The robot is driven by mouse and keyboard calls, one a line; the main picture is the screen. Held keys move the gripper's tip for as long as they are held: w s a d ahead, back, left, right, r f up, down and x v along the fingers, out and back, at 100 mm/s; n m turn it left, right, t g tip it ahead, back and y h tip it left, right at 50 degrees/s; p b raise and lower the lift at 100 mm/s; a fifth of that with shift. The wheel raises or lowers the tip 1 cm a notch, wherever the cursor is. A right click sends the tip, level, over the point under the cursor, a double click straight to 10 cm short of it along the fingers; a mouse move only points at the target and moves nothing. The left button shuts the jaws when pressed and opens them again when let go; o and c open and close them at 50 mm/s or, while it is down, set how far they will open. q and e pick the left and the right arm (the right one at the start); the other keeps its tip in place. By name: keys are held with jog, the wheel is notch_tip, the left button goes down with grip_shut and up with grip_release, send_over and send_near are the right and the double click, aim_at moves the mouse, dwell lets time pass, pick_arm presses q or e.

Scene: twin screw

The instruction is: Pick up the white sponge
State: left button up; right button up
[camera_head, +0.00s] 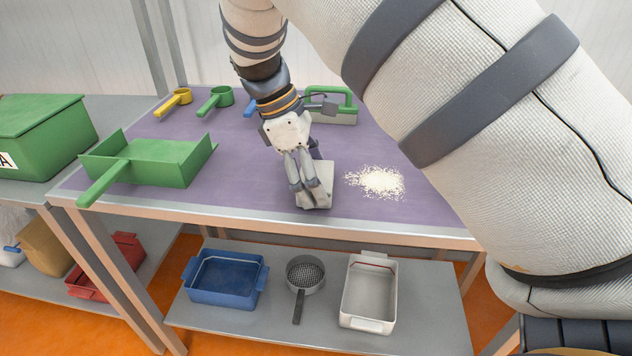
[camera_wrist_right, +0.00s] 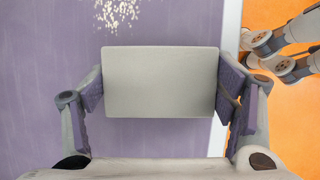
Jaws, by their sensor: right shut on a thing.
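The white sponge (camera_head: 326,174) is at the front edge of the purple table, left of a pile of pale crumbs. My right gripper (camera_head: 310,200) points down on it, with its fingers against the sponge. In the right wrist view the sponge (camera_wrist_right: 161,82) is a plain pale rectangle between the two finger pads of my right gripper (camera_wrist_right: 160,95), which are shut on its left and right sides. Whether the sponge touches the table or is lifted, I cannot tell. My left gripper does not show in the head view.
The crumbs (camera_head: 378,181) lie on the purple table (camera_head: 250,190); they also show in the wrist view (camera_wrist_right: 118,12). A green dustpan (camera_head: 155,165) lies left, a green-handled brush (camera_head: 335,108) behind. Trays are on the shelf below.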

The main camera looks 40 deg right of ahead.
notch_tip(320, 180, up, 3)
jog(key=shift+f, duration=0.2)
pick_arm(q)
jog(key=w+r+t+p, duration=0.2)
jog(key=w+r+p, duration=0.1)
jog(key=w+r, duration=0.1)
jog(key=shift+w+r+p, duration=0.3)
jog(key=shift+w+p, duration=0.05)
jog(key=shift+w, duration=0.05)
pick_arm(e)
jog(key=s+a+r, duration=0.9)
jog(key=a+r, duration=0.1)
jog(key=shift+s+r, duration=0.3)
jog(key=shift+s, duration=0.1)
